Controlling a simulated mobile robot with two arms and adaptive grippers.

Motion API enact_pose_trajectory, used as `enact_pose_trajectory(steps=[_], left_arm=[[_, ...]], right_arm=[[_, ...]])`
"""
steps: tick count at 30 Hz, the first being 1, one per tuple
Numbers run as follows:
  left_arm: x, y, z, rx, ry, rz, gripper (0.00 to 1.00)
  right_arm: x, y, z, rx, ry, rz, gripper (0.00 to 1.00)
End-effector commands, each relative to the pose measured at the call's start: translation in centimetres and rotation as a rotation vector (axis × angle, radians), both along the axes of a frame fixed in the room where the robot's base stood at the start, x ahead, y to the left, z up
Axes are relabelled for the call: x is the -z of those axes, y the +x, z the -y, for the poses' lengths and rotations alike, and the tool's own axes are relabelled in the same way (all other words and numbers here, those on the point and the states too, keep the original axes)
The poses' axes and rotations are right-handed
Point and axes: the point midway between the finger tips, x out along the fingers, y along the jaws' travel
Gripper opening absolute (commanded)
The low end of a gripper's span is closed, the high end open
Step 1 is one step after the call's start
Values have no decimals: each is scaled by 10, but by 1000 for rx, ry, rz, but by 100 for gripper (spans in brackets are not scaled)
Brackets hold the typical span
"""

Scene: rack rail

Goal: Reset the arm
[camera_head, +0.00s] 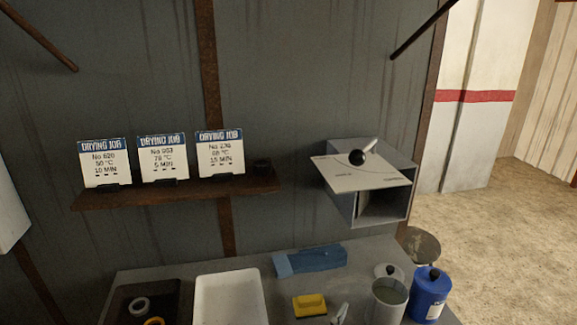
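Neither of my grippers is in view, and no arm of mine can be made out for certain. A grey wall box (407,205) with an open front is on the dark wall at the right. A sloping pale plate (350,177) with small markings sits on its top. A lever with a black round hub (357,157) and a short pale handle is on this plate, the handle pointing up and to the right.
A brown shelf (200,193) holds three drying job cards (163,158).

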Motion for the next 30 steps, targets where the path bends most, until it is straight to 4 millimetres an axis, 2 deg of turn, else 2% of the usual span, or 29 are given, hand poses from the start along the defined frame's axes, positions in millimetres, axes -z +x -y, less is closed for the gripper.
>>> enact_pose_trajectory(steps=[2, 6, 10, 13, 16, 18, 22, 26, 30], left_arm=[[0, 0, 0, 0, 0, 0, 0], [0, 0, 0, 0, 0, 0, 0], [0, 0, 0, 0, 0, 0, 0], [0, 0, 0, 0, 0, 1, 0], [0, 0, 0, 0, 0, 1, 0], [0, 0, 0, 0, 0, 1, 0], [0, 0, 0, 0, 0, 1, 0], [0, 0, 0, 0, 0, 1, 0], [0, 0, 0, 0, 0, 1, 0]], right_arm=[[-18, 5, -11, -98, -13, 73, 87], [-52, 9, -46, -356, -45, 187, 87], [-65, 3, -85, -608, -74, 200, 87], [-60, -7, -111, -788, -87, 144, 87], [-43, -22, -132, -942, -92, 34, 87], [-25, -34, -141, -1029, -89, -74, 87], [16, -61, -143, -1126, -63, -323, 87], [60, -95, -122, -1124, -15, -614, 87], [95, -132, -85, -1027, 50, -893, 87]])
